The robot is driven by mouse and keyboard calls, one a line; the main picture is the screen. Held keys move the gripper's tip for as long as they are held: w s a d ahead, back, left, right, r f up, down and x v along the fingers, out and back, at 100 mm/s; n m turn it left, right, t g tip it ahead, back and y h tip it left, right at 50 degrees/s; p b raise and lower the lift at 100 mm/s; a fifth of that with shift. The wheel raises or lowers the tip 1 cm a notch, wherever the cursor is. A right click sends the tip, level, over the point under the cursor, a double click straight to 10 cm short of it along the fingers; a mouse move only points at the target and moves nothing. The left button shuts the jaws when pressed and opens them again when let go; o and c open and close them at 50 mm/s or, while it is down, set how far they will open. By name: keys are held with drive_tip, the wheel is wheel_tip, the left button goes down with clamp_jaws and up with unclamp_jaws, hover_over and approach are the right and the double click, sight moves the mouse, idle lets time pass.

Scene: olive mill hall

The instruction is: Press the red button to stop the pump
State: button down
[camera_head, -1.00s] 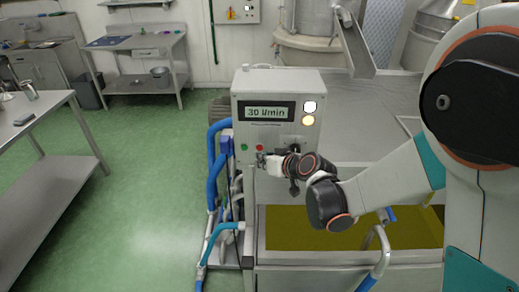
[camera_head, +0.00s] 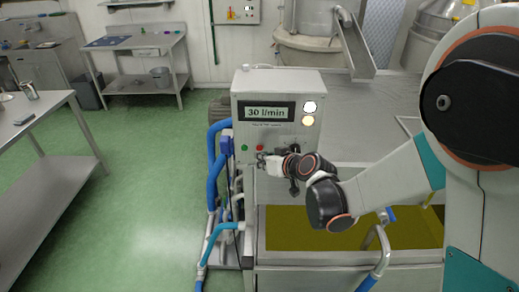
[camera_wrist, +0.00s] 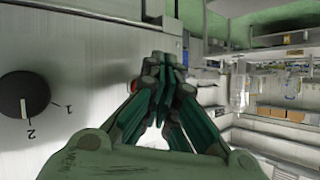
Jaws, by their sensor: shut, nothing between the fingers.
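The red button (camera_head: 260,147) is on the front of the grey pump control box (camera_head: 262,87), right of a green button (camera_head: 244,147). The display (camera_head: 266,112) reads 30 l/min. My gripper (camera_head: 262,158) is in front of the panel just below the red button. In the wrist view my gripper (camera_wrist: 160,62) is shut and empty, its fingers covering most of the red button (camera_wrist: 134,85), of which only a sliver shows beside them. I cannot tell whether the fingertips touch the panel.
A black rotary knob (camera_wrist: 23,95) marked 1 and 2 is on the panel near my gripper. Blue hoses (camera_head: 213,175) run down the box's left side. An open tank of yellow-green liquid (camera_head: 300,228) lies below my arm. The green floor (camera_head: 150,190) to the left is clear.

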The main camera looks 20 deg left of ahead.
drive_tip(key=shift+w, duration=0.1)
drive_tip(key=shift+w+a, duration=0.1)
drive_tip(key=shift+w, duration=0.25)
drive_tip(key=shift+w, duration=0.35)
idle(0.9)
drive_tip(key=shift+s+b, duration=0.1)
drive_tip(key=shift+b, duration=0.2)
drive_tip(key=shift+s, duration=0.7)
drive_tip(key=s, duration=0.2)
drive_tip(key=s+d+b, duration=0.1)
drive_tip(key=s, duration=0.1)
drive_tip(key=shift+s+d, duration=0.2)
drive_tip(key=shift+s, duration=0.2)
idle(0.4)
